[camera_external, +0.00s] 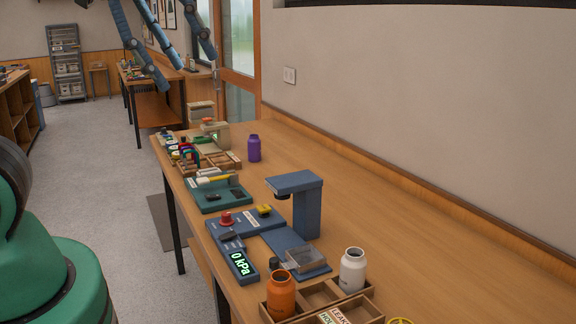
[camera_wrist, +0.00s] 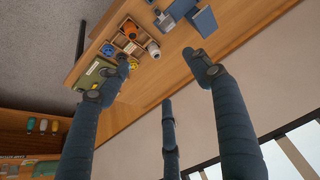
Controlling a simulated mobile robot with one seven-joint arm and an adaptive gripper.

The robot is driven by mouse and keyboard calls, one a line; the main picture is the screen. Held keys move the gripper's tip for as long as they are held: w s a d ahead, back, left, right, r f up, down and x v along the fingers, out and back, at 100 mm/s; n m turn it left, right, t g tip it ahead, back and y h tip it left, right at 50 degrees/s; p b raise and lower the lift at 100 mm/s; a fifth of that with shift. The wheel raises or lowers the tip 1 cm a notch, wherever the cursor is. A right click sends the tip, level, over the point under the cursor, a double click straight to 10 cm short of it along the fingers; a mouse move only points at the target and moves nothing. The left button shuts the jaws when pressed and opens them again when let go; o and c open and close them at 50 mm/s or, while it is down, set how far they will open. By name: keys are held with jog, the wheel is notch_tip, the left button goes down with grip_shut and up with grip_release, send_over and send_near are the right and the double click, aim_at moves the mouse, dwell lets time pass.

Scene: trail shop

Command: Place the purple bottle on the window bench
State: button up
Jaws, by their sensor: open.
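The purple bottle (camera_external: 254,148) stands upright on the long wooden bench (camera_external: 340,200), toward its far end near the wall. My gripper (camera_external: 187,70) hangs in from the top left of the external view, its blue fingers spread and empty, apart from the bottle. The wrist view shows the same spread fingers of my gripper (camera_wrist: 165,85) with nothing between them. The purple bottle is not seen in the wrist view. No bench is labelled, so I cannot tell which is the window bench.
An orange bottle (camera_external: 281,295) and a white bottle (camera_external: 352,270) stand in a divided wooden tray at the near end. A blue device (camera_external: 295,200) and a green tray (camera_external: 220,195) occupy the bench. Another table (camera_external: 150,105) stands at the back, near a glazed door (camera_external: 237,60).

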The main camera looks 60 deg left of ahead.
jog(key=w+a+r+g, duration=0.1)
jog(key=w+a+r, duration=0.35)
jog(key=w, duration=0.55)
jog(key=w+a+r+g, duration=0.1)
jog(key=w+a+r, duration=0.4)
jog(key=w, duration=0.4)
jog(key=w+a+f+n+g+y+p, duration=0.1)
jog(key=w+a+f, duration=0.2)
jog(key=w+a, duration=0.65)
jog(key=w+a+f, duration=0.2)
jog(key=w+a, duration=0.7)
jog(key=a, duration=0.2)
jog(key=n+g+h, duration=0.1)
jog(key=g, duration=0.2)
send_over(253, 136)
jog(key=f, duration=2.2)
jog(key=f+p, duration=0.1)
jog(key=f, duration=1.1)
jog(key=shift+w, duration=0.35)
jog(key=shift+s+a+f, duration=0.15)
jog(key=shift+a+f, duration=0.1)
jog(key=shift+f, duration=0.15)
jog(key=shift+f, duration=0.2)
jog(key=shift+f+b, duration=0.3)
jog(key=shift+f, duration=3.85)
